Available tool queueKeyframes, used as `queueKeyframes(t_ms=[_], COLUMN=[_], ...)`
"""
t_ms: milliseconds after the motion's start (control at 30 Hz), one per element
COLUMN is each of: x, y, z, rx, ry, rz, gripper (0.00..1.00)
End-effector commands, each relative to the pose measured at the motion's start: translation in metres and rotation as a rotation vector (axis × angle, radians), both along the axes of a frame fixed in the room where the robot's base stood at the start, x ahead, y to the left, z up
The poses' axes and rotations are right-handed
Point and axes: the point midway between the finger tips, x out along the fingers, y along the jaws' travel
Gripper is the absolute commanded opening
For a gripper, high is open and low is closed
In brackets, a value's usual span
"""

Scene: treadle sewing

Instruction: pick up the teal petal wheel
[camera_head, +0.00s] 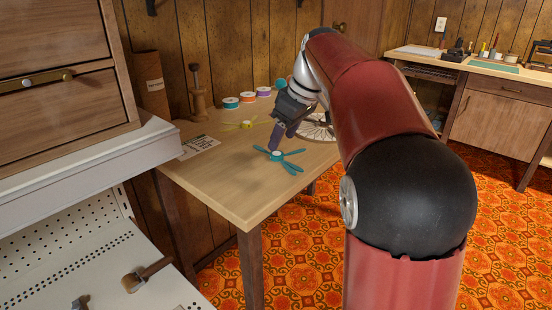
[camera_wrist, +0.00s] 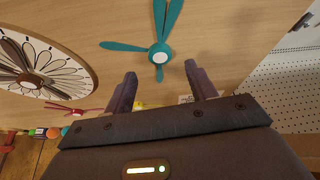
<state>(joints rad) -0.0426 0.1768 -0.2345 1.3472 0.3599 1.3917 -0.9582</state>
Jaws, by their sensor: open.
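The teal petal wheel (camera_head: 278,156) lies flat on the wooden table, its long thin petals spread around a hub with a pale centre. In the wrist view the same teal wheel (camera_wrist: 158,53) lies just beyond my fingertips, roughly centred between them, with one petal pointing toward the gap. My gripper (camera_wrist: 163,80) is open and empty, with its two dark fingers apart. In the head view my gripper (camera_head: 282,138) is above the table close to the teal wheel, and seems not to touch it.
A yellow petal wheel (camera_head: 246,124) lies behind. A large round patterned disc (camera_head: 318,128) lies right of my gripper, partly hidden by my arm. Spools (camera_head: 231,103), a wooden stand (camera_head: 198,95) and a printed card (camera_head: 199,145) stand toward the back and left. The table's front (camera_head: 235,195) is clear.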

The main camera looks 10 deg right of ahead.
Motion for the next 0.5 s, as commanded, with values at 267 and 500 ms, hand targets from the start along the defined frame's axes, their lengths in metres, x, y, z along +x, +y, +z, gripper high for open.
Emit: queueKeyframes(t_ms=[267, 500], x=[0.007, 0.008], y=[0.009, 0.009], z=[-0.036, -0.038], rx=[0.0, 0.0], ry=[0.0, 0.0], rz=[0.0, -0.001], gripper=[0.56, 0.56])
